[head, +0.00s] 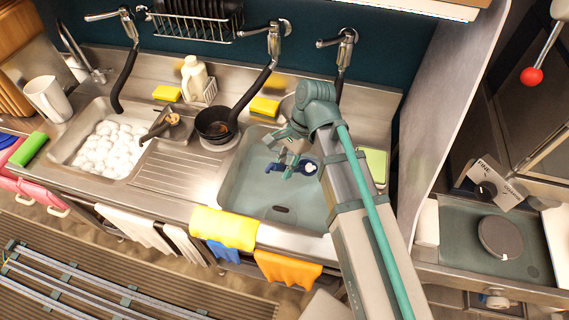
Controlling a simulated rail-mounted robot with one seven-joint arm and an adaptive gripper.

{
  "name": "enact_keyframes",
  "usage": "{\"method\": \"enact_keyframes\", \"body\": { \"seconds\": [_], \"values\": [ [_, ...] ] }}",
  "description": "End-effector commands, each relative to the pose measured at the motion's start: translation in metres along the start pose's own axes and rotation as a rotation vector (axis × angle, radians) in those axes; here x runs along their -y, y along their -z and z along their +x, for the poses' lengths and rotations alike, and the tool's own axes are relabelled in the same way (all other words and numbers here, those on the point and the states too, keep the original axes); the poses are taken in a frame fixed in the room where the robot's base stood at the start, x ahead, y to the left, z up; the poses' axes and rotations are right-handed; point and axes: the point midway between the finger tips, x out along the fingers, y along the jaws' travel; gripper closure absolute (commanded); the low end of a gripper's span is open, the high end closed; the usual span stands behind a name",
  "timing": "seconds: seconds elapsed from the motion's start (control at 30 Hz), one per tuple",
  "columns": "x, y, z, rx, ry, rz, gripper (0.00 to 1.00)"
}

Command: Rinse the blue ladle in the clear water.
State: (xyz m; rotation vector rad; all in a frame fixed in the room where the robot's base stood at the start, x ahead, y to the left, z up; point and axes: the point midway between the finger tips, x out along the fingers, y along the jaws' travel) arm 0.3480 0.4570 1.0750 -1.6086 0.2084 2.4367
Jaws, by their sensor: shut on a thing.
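My gripper (287,173) is over the right-hand basin (229,181), which holds clear, bluish water (262,193). It is shut on the blue ladle (308,168), a small dark blue shape with a pale spot at its right end. The gripper fingers cover part of the ladle. The ladle is inside the basin's outline, low over or in the water. I cannot tell how deep it sits.
A basin with white foam (108,148) is at left. A black pan (214,123) stands between the basins, near yellow sponges (264,106) and a white bottle (194,77). Yellow (224,226) and orange (287,267) cloths hang over the front edge. A wall rises at right.

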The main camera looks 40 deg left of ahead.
Motion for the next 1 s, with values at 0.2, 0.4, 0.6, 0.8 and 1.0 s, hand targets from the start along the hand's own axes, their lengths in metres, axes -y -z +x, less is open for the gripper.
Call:
{"method": "enact_keyframes", "body": {
  "seconds": [0.2,0.4,0.6,0.8,1.0],
  "values": [
    [-0.001,0.008,0.02,0.001,-0.002,0.001,1.0],
    [-0.001,0.017,0.04,0.001,-0.002,0.001,1.0],
    [0.0,0.027,0.062,0.0,0.0,0.0,1.0],
    [0.0,0.036,0.084,0.0,0.0,0.0,1.0],
    [0.0,0.044,0.104,0.0,0.0,0.0,1.0]
  ]
}}
